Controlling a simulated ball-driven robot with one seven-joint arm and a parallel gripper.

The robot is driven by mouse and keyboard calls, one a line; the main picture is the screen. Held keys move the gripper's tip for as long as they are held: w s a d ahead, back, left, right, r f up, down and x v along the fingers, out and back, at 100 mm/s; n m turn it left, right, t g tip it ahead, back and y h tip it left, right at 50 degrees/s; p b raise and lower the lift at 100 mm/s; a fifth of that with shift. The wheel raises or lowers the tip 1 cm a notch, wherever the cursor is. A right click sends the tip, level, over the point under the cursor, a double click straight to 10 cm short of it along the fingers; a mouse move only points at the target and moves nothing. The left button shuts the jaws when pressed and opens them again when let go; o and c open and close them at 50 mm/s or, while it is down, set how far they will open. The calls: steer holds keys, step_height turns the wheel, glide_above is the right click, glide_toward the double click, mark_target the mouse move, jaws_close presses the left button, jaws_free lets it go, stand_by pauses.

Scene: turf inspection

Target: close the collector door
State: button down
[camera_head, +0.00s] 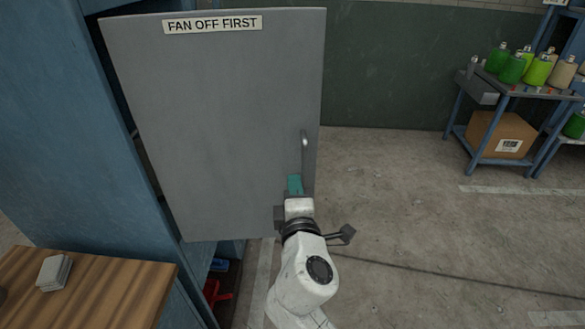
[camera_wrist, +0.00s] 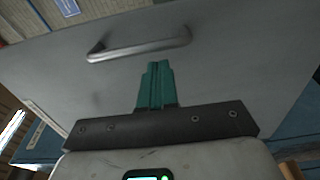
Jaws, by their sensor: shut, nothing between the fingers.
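The collector door (camera_head: 225,120) is a grey panel labelled "FAN OFF FIRST", standing ajar from the blue cabinet (camera_head: 105,130), with a dark gap along its left edge and below it. Its bar handle (camera_head: 305,155) is upright near the door's right edge. In the wrist view the door (camera_wrist: 230,70) fills most of the picture, and the handle (camera_wrist: 140,45) lies beyond my fingers. My gripper (camera_head: 295,183) has teal fingers, shut and empty, just below and left of the handle's lower end. They also show in the wrist view (camera_wrist: 156,75). Whether they touch the door I cannot tell.
A wooden bench (camera_head: 100,285) with a stack of pale cards (camera_head: 54,272) stands at the lower left. A red object (camera_head: 213,292) lies low inside the cabinet. A blue cart (camera_head: 500,88) with bottles and a cardboard box (camera_head: 502,135) is at upper right. The concrete floor right of the door is clear.

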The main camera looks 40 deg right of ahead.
mark_target(291, 164)
steer(key=shift+p+x, duration=0.45)
steer(key=shift+x, duration=1.8)
steer(key=shift+d, duration=0.1)
